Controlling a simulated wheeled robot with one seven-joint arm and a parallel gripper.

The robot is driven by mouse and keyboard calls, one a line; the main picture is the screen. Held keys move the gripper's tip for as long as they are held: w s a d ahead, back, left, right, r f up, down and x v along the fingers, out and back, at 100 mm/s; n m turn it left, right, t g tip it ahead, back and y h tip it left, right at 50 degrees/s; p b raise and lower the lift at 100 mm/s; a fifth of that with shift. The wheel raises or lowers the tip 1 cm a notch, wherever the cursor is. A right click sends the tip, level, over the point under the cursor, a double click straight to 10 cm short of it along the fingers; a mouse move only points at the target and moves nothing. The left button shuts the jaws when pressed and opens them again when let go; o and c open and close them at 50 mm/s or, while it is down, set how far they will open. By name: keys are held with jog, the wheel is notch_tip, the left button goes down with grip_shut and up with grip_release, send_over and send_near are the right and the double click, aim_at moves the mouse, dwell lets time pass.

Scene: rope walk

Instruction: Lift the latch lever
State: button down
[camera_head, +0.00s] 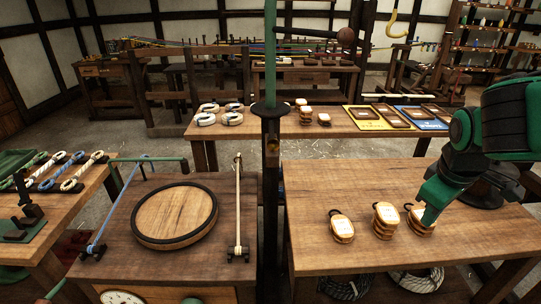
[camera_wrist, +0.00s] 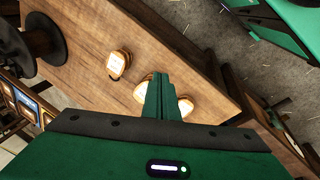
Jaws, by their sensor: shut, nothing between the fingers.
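No part is clearly marked as the latch lever. A dark rod ending in a round brown knob (camera_head: 345,37) sticks out to the right near the top of the dark upright post (camera_head: 271,190), and may be the lever. My gripper (camera_head: 430,204) is far from it, low over the right wooden table, pointing down at the rightmost wooden block stack (camera_head: 418,222). In the wrist view my gripper's green fingers (camera_wrist: 160,88) are together with nothing held. They partly hide the block stacks, so contact with them cannot be told.
Two more block stacks (camera_head: 385,220) (camera_head: 341,227) stand on the right table (camera_head: 330,260). The left bench (camera_head: 130,255) carries a round wooden disc (camera_head: 175,215) and rope rods. A back table (camera_head: 265,123) holds rope coils and trays. The right table's left part is bare.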

aim_at(272, 143)
jog(key=w+a+r+n+t, duration=0.2)
jog(key=w+a+n+t, duration=0.2)
jog(key=w+a+n, duration=0.95)
jog(key=a+r+n+t+y, duration=0.1)
jog(key=a+n+y, duration=0.1)
jog(key=a+n, duration=0.4)
jog(key=a+r+n+t+y, duration=0.2)
jog(key=a+n, duration=0.4)
jog(key=a, duration=1)
jog(key=shift+n+t, duration=0.3)
jog(key=shift+n, duration=0.05)
jog(key=w+f, duration=0.2)
jog(key=w, duration=0.7)
jog(key=shift+d+f, duration=0.15)
jog(key=shift+f, duration=0.2)
